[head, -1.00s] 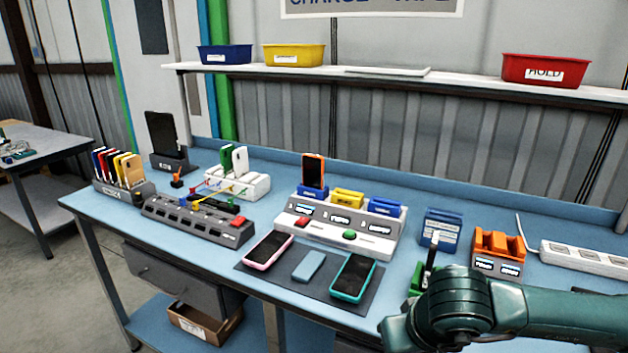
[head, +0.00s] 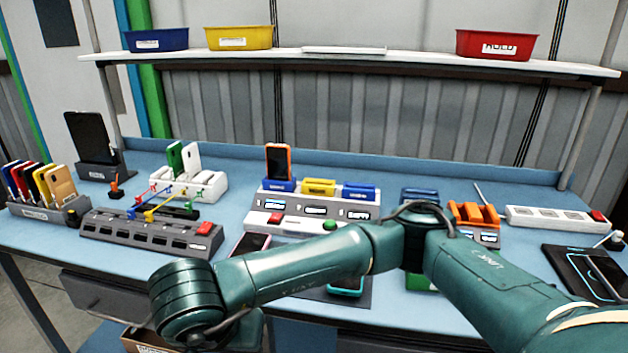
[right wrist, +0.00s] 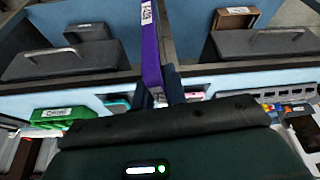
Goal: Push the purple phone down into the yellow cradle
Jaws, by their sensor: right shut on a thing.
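The purple phone (right wrist: 152,50) shows edge-on in the right wrist view, with a white label near its top. My right gripper (right wrist: 163,88) is shut on it; its dark fingers are partly hidden behind the wrist housing. In the head view my right arm reaches from the right across the front of the bench, and its fingers and the phone do not show there. The yellow cradle (head: 318,187) sits in the middle of a grey charging dock (head: 263,204), between two blue cradles, and looks empty. The phone is apart from it. My left gripper is not in view.
An orange phone (head: 278,161) stands in the dock's left blue cradle. A grey slotted strip (head: 150,232) lies to the left, and an orange holder (head: 475,213) and white power strip (head: 560,218) to the right. My arm covers much of the mat in front.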

